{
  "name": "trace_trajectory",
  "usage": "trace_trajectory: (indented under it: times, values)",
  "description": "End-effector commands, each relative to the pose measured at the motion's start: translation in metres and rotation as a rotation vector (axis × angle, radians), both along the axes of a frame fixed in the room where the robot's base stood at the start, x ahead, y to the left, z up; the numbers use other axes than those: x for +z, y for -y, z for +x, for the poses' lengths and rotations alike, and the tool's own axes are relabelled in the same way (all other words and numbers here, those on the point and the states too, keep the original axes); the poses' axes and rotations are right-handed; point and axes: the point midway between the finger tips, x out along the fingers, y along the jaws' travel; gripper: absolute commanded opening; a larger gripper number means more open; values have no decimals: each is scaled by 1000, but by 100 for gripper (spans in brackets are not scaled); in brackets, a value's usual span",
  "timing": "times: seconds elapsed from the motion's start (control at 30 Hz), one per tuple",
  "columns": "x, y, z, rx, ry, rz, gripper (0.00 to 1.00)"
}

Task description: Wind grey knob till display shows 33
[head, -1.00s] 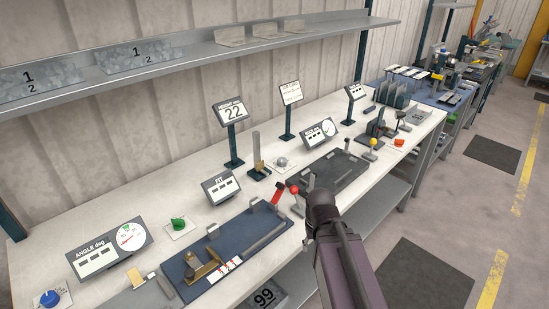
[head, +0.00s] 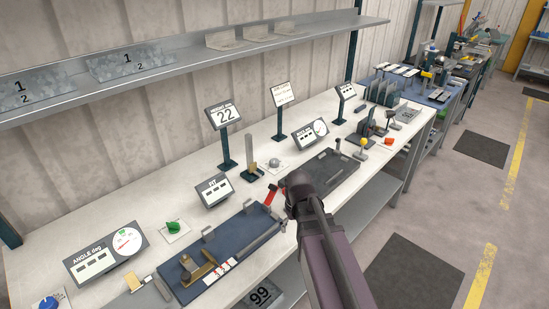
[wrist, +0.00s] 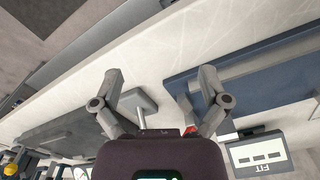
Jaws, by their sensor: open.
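The grey knob (head: 274,163) sits on a small pale plate on the bench, in the head view. Behind it to the left, a display on a post (head: 224,116) reads 22; its small heading seems to say height. My gripper (head: 285,186) is in front of the knob, nearer the bench's front edge and apart from it. In the wrist view my gripper (wrist: 162,80) has its two fingers spread with nothing between the tips. I cannot make out the knob in the wrist view.
A red-handled lever (head: 270,194) stands close to my gripper. The FIT display (head: 214,189), a blue fixture plate (head: 238,238) and a green knob (head: 172,227) lie to the left. A dark tray (head: 338,172) lies to the right. A shelf (head: 190,62) runs above the bench.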

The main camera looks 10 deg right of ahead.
Motion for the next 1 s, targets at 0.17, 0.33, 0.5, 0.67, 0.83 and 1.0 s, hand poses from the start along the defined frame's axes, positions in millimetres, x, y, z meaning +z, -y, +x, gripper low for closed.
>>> trace_trajectory:
  times: [0.17, 0.33, 0.5, 0.67, 0.83, 1.0]
  values:
    - [44, 0, 67, 171, 9, -2, 95]
    - [77, 0, 136, 379, 16, -6, 95]
    - [94, 0, 206, 609, 17, -11, 95]
    - [98, -1, 270, 830, 11, -12, 95]
    - [99, -1, 334, 1058, 3, -11, 95]
    - [101, -1, 379, 1234, -4, -8, 95]
